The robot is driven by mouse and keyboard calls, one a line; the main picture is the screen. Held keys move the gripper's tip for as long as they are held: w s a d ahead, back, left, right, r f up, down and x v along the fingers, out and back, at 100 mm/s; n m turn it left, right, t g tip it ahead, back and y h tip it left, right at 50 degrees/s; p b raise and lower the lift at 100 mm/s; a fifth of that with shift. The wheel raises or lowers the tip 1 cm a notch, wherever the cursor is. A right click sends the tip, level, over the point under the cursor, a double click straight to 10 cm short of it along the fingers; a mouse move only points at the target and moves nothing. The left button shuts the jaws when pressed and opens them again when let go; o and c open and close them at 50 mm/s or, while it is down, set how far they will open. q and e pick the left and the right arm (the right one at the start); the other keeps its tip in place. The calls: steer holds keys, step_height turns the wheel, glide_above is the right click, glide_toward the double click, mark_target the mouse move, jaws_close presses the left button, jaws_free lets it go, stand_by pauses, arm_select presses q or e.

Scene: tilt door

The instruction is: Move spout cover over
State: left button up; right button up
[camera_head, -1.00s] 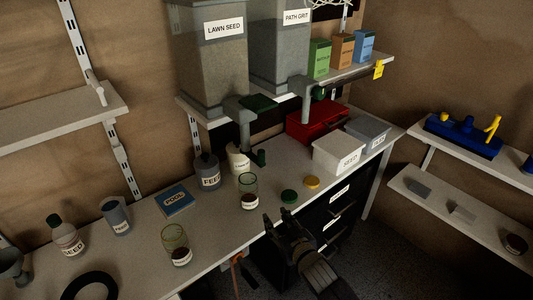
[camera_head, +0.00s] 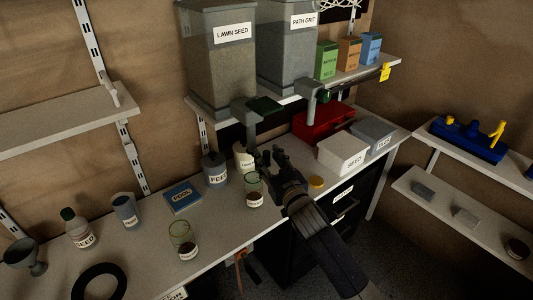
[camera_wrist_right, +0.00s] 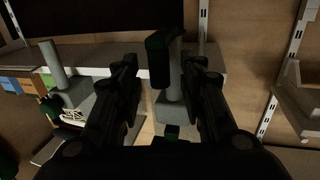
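The lawn seed hopper (camera_head: 217,60) has a grey spout pipe (camera_head: 251,128) with a green flat part (camera_head: 265,105) at its top. In the right wrist view, a dark green spout cover (camera_wrist_right: 160,60) shows at the end of this spout (camera_wrist_right: 170,108). My right gripper (camera_head: 270,155) is beside the lower end of the pipe. In the right wrist view its two fingers (camera_wrist_right: 160,68) are apart, with the cover between them in the picture. I cannot tell contact. In the head view the gripper mostly hides the cover. My left gripper is not in view.
A glass jar (camera_head: 253,190), a FEED bottle (camera_head: 215,170) and a cream container (camera_head: 243,158) stand near the gripper. A yellow lid (camera_head: 316,183) lies to its right. The path grit spout (camera_head: 311,105), a red box (camera_head: 323,121) and a white box (camera_head: 342,154) are beyond.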

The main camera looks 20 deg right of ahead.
steer(key=shift+w+a, duration=0.1)
steer(key=shift+w, duration=0.85)
jaws_close()
